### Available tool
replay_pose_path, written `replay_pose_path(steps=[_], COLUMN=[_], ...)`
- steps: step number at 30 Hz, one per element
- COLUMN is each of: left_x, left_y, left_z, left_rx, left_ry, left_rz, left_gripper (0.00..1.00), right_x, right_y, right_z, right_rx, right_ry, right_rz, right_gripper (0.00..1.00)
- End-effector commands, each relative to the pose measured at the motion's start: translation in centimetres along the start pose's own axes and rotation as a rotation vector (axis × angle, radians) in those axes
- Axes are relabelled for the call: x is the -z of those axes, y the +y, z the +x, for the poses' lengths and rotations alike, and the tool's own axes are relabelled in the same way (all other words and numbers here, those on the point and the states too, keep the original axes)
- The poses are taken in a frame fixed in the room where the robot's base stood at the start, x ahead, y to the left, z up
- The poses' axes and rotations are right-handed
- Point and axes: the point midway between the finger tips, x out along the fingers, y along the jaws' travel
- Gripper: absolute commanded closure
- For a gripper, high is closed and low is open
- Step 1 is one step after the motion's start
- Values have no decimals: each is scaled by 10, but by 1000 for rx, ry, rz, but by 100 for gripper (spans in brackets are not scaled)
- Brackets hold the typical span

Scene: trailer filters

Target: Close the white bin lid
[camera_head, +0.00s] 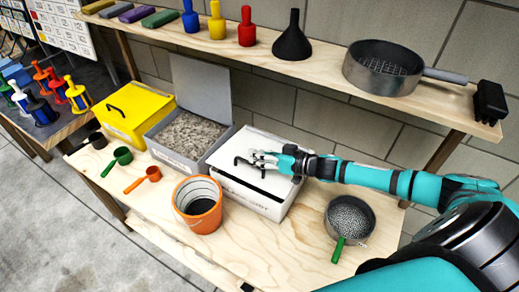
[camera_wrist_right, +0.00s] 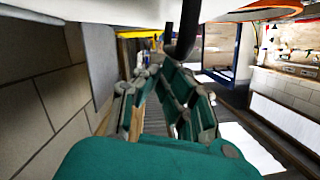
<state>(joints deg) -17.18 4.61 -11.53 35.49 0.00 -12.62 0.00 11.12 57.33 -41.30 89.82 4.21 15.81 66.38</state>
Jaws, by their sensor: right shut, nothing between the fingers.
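The white bin (camera_head: 252,197) stands on the wooden bench, right of the grey bin. Its white lid (camera_head: 275,147) lies flat over the top and looks down, with a black handle (camera_head: 246,166) on it. The lid's pale surface fills the top of the right wrist view (camera_wrist_right: 130,10), and the handle shows there too (camera_wrist_right: 184,32). My right gripper (camera_head: 259,158) is over the lid beside the handle, shut and empty. I cannot tell whether its fingertips touch the handle or lid. My left gripper is not in view.
An open grey bin (camera_head: 168,157) holds pale gravel, its lid raised (camera_head: 203,85). A yellow bin (camera_head: 134,112) stands further left. An orange bucket (camera_head: 203,216) and a sieve with a green handle (camera_head: 349,218) stand in front. An upper shelf (camera_head: 320,75) runs behind.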

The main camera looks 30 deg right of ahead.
Motion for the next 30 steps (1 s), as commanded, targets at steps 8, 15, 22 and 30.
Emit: replay_pose_path(steps=[8, 15, 22, 30], left_x=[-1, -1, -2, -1], left_y=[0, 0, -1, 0], left_z=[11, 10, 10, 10], left_rx=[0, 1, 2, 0], left_ry=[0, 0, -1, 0], left_rz=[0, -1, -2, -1], left_gripper=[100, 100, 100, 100], right_x=[-32, -32, -34, -34], right_y=[-2, -3, -2, -3], right_z=[8, 7, -6, -56], right_rx=[-8, -8, -11, -9], right_ry=[0, -2, -5, -7], right_rz=[-31, -30, -28, -29], right_gripper=[100, 100, 100, 100])
